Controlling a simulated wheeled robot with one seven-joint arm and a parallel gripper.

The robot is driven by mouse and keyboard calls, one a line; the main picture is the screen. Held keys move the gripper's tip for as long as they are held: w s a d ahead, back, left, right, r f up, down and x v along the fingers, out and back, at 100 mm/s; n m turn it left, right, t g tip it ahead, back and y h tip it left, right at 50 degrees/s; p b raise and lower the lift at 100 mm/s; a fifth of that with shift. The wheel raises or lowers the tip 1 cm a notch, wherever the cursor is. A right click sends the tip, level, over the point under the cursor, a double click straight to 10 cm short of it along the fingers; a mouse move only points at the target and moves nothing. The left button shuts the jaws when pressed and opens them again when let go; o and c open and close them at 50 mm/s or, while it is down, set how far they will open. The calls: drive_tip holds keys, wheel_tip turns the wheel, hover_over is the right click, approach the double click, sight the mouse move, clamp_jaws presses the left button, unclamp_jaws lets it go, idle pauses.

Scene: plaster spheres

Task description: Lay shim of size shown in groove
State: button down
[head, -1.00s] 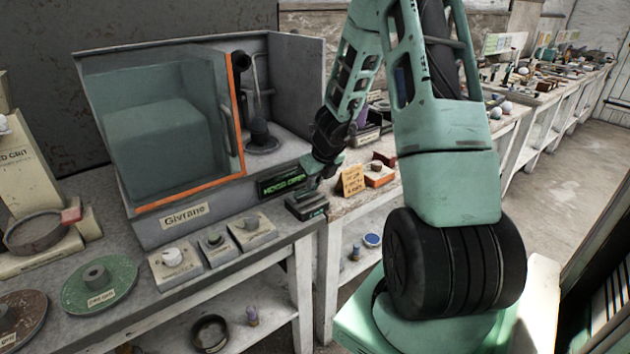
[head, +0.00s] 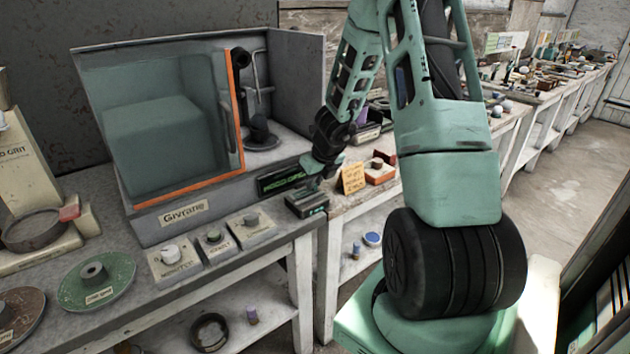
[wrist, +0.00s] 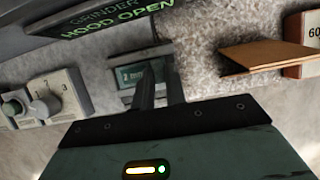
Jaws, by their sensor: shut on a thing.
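My gripper (head: 313,187) is low at the front edge of the bench, right over a small dark box (head: 306,205) with a green-lit front. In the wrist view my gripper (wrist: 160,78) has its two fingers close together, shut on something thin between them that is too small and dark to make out. I cannot make out a separate shim or a groove; the fingers hide part of the box.
The grinder cabinet (head: 175,205) stands left, its sign (head: 282,180) reading "HOOD OPEN". Knob blocks (head: 213,240) line the bench front. An orange-brown card (head: 353,178) and an orange block (head: 380,172) stand close right of my gripper. Grinding discs (head: 95,285) lie far left.

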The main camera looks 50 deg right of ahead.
drive_tip(key=shift+f+b, duration=0.7)
drive_tip(key=shift+f, duration=0.05)
drive_tip(key=c, duration=1.3)
unclamp_jaws()
drive_tip(key=shift+c, duration=0.2)
drive_tip(key=shift+r, duration=0.1)
drive_tip(key=shift+r+p, duration=2.05)
drive_tip(key=shift+f, duration=0.1)
